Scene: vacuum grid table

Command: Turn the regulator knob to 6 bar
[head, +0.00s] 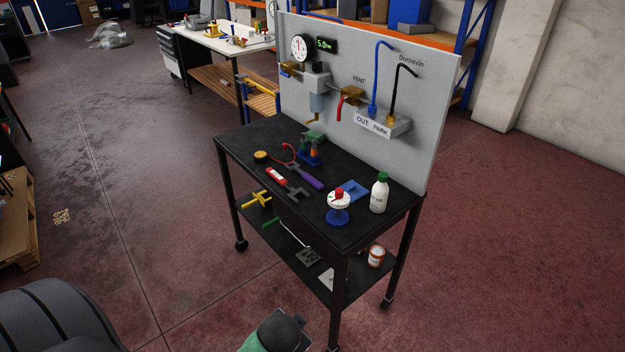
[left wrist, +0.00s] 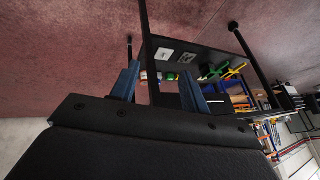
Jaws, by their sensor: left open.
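The regulator (head: 318,82) is mounted on the grey upright panel (head: 440,100) at the back of the black cart. Its dark knob (head: 318,66) sits on top, above the grey body and clear bowl. A round white gauge (head: 300,47) is to its upper left. A digital display (head: 327,44) with green digits appears to read 5.0. My left gripper (left wrist: 160,70) is open and empty in the left wrist view, its blue fingers apart, with the cart beyond them. It is well away from the knob, which that view does not show.
A brass vent valve (head: 351,94) and hoses are right of the regulator.

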